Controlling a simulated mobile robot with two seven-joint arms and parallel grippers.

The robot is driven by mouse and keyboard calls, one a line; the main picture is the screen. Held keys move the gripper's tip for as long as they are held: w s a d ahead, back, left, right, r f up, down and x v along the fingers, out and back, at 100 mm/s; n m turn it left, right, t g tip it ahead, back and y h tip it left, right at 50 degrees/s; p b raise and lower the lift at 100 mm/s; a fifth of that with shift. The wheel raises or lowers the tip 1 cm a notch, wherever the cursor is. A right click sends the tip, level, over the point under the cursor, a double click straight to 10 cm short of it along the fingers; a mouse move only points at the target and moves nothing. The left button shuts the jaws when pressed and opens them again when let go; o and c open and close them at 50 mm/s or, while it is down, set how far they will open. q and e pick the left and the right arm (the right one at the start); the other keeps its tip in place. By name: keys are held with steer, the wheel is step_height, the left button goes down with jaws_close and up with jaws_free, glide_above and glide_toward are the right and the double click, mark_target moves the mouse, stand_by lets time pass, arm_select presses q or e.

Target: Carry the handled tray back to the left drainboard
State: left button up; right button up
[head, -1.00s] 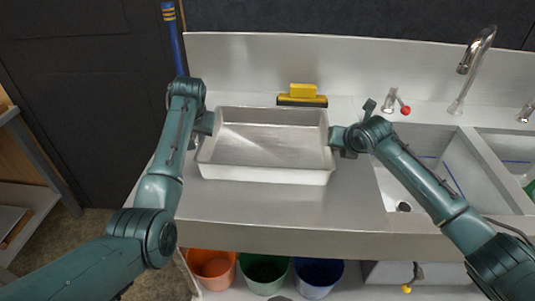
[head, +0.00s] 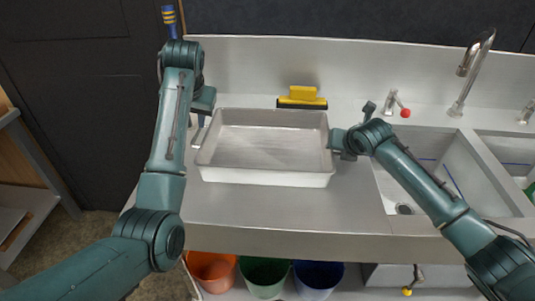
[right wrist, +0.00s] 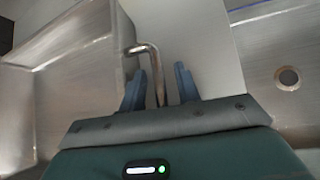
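The handled tray (head: 265,178) is a shallow, empty metal pan lying flat on the left drainboard (head: 280,215), left of the sink. My left gripper (head: 201,122) is just above and beside the tray's left end, apart from the rim; its finger gap is hidden from this angle. My right gripper (head: 338,141) is at the tray's right end. In the right wrist view its two blue fingers (right wrist: 160,88) stand apart on either side of the tray's bent metal handle (right wrist: 151,55), with gaps showing, so it is open around the handle.
A yellow squeegee-like tool (head: 302,97) stands behind the tray. The sink basin (head: 425,160), a red-knobbed valve (head: 400,107) and a faucet (head: 470,70) are to the right. Orange, green and blue buckets (head: 265,275) sit below. The drainboard's front is clear.

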steer(key=shift+s+r, duration=0.15)
steer(key=shift+r, duration=0.05)
arm_select(q)
steer(key=shift+v, duration=0.8)
arm_select(e)
steer(key=v, duration=1.1)
steer(key=shift+s, duration=0.2)
steer(key=shift+r, duration=0.1)
